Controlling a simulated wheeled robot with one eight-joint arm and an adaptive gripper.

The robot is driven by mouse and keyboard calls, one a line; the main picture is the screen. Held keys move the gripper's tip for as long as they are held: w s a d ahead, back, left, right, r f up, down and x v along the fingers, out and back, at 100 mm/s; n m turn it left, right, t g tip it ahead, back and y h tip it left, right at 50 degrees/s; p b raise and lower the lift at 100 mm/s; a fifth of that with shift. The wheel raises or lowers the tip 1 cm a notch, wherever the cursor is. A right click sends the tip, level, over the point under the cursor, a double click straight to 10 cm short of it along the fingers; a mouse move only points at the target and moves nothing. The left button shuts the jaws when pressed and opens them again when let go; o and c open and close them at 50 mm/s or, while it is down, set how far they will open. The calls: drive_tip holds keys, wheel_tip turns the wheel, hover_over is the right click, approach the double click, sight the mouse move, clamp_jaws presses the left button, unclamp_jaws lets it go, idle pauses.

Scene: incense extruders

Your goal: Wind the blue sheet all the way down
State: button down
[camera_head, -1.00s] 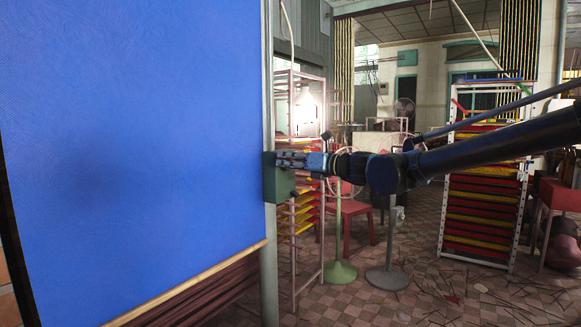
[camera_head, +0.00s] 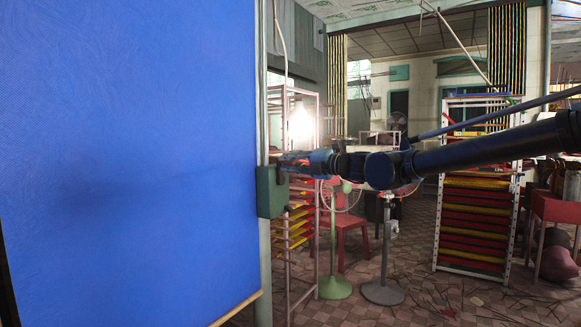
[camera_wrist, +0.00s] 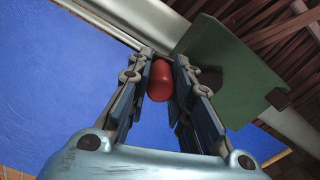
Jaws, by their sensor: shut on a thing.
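The blue sheet (camera_head: 130,150) fills the left of the head view and hangs flat. A pale wooden bar (camera_head: 238,308) runs along its lower edge and leaves the picture at the bottom. A green crank box (camera_head: 270,191) sits on the post at the sheet's right edge. In the wrist view the red crank knob (camera_wrist: 160,80) is between the fingers of my gripper (camera_wrist: 160,72), which is shut on it. The green box also shows in the wrist view (camera_wrist: 225,75). In the head view my gripper (camera_head: 285,162) is at the box's upper right side.
A pink rack (camera_head: 291,97) stands just behind the post. A green stand (camera_head: 334,286), a grey stand (camera_head: 383,292) and a red chair (camera_head: 345,228) are behind my arm. A white-framed rack (camera_head: 475,215) with red and yellow trays is at right. Thin sticks litter the tiled floor.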

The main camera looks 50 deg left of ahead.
drive_tip(key=shift+w+a+m, duration=0.15)
drive_tip(key=shift+w+m, duration=0.55)
drive_tip(key=shift+m, duration=0.3)
drive_tip(key=c, duration=1.4)
unclamp_jaws()
drive_tip(key=shift+w, duration=0.1)
drive_tip(key=v, duration=1.2)
drive_tip(key=shift+f, duration=0.1)
